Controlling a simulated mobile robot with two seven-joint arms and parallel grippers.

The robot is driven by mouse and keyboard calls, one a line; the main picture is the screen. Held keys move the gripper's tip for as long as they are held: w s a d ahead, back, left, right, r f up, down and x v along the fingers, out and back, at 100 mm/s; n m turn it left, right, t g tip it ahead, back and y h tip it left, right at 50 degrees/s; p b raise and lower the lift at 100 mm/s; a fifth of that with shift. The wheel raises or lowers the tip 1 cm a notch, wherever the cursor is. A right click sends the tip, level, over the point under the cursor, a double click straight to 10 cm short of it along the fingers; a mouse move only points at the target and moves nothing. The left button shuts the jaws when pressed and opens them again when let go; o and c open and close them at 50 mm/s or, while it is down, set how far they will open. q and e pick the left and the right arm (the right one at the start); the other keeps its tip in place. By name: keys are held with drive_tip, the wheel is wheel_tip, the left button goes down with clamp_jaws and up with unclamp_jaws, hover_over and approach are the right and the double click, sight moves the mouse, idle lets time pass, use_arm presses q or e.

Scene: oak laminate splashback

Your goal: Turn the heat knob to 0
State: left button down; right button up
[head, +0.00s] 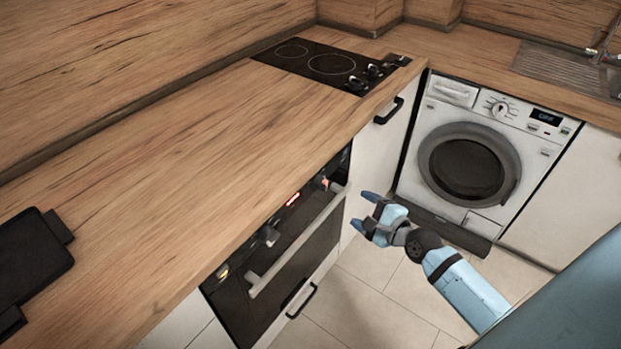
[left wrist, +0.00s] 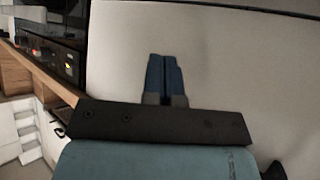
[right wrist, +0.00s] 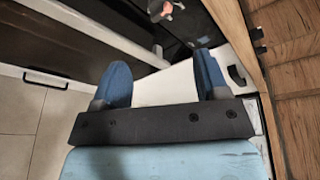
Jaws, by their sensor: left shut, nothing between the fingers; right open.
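The built-in oven (head: 290,262) has a dark front with a bar handle. Its panel carries a knob near the right end (head: 325,184), one nearer the middle (head: 268,236) and one at the left end (head: 222,272). I cannot read which is the heat knob or its setting. My right gripper (head: 363,210) is open and empty, in front of and right of the oven, apart from the knobs. In the right wrist view a panel knob (right wrist: 160,9) shows beyond its fingers. My left gripper (left wrist: 164,77) is shut and empty before a pale surface, outside the head view.
The oven handle (head: 300,240) sticks out below the panel. A cooktop (head: 330,65) with its own knobs lies on the wooden counter (head: 180,155). A washing machine (head: 475,160) stands at the right. The tiled floor (head: 375,262) is open before the oven.

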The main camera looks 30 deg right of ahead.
sight(326, 187)
drive_tip(key=b+x, duration=0.1)
drive_tip(key=x, duration=1.2)
drive_tip(key=shift+w, duration=0.4)
use_arm(q)
drive_tip(key=shift+s+d+f, duration=0.25)
drive_tip(key=shift+s+f, duration=0.4)
drive_tip(key=shift+f, duration=0.05)
drive_tip(key=shift+a, duration=0.1)
use_arm(e)
drive_tip(key=c, duration=0.9)
